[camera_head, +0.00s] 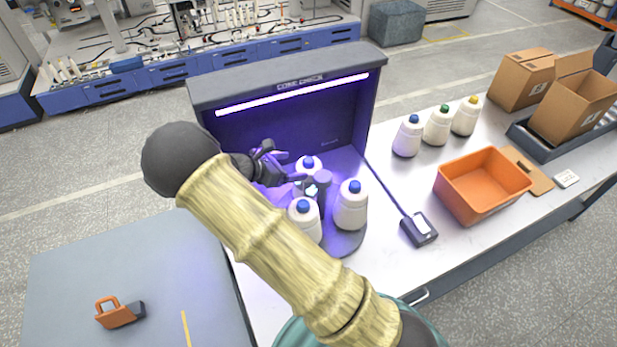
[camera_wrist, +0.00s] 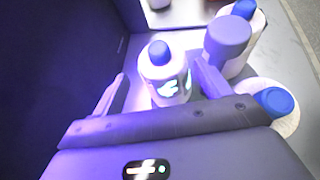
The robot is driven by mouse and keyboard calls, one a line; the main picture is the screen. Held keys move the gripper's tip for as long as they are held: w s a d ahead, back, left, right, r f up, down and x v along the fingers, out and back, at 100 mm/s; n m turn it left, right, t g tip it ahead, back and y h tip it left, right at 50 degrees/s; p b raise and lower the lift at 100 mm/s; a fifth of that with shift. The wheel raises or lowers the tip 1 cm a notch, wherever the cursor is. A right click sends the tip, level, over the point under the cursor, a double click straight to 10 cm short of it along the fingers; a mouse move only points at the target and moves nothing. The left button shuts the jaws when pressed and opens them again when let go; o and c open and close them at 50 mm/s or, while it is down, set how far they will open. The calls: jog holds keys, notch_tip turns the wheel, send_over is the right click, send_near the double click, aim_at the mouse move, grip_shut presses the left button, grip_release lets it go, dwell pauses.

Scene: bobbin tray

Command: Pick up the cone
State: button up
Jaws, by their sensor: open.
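Three white cones with blue tops stand upright on a round dark tray (camera_head: 345,241) in the lit booth. The rear cone (camera_head: 308,163) also shows in the wrist view (camera_wrist: 166,78). The right cone (camera_head: 350,207) and the front cone (camera_head: 304,220) stand closer to the camera; they are partly cut off in the wrist view. A purple-grey post (camera_wrist: 228,38) rises in the tray's middle. My gripper (camera_wrist: 160,70) is open, its fingers on either side of the rear cone, the right finger between cone and post. Whether they touch it cannot be told.
The booth's dark back wall (camera_head: 290,130) is close behind the tray. On the white table (camera_head: 390,185) are a small device (camera_head: 419,229), an orange bin (camera_head: 482,185), and three bottle-like cones with blue, green and yellow tops (camera_head: 437,125). Cardboard boxes (camera_head: 520,80) stand far right.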

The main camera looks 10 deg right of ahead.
aim_at(304, 164)
jog(key=shift+p+x, duration=0.45)
jog(key=shift+x, duration=1.55)
jog(key=shift+w+d+f+p, duration=0.1)
jog(key=shift+w+d+p, duration=0.05)
jog(key=shift+d+p, duration=0.4)
jog(key=p+x, duration=0.2)
jog(key=x, duration=0.1)
jog(key=shift+d, duration=0.15)
jog(key=shift+w+d+f, duration=0.2)
jog(key=shift+d+f, duration=0.1)
jog(key=shift+f, duration=0.05)
jog(key=shift+c, duration=0.5)
jog(key=c, duration=1.1)
